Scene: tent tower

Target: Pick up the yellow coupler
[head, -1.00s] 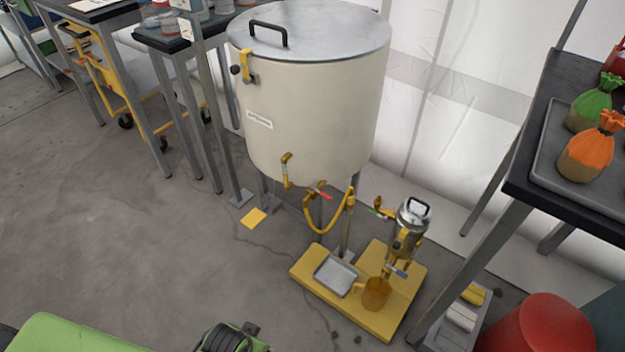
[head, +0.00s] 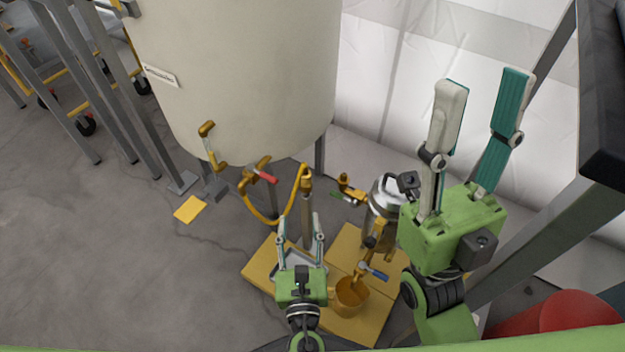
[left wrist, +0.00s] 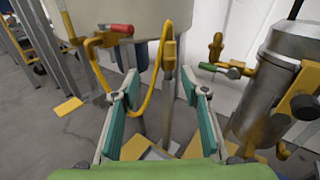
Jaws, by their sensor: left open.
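The yellow coupler (head: 306,178) sits at the end of a yellow hose (head: 262,215), at the top of an upright metal post. In the left wrist view the coupler (left wrist: 170,52) is upright, just beyond my fingertips and between them in the picture. My left gripper (head: 301,220) is open and empty, below the coupler in the head view and apart from it. Its teal-padded fingers also show in the left wrist view (left wrist: 161,85). My right gripper (head: 484,85) is open and empty, raised at the right with its fingers pointing up.
A large cream tank (head: 240,70) stands behind, with a red-handled valve (head: 262,174) on the hose. A small steel vessel (head: 388,195) stands right of the post. A yellow platform (head: 258,268) holds an orange pitcher (head: 351,297).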

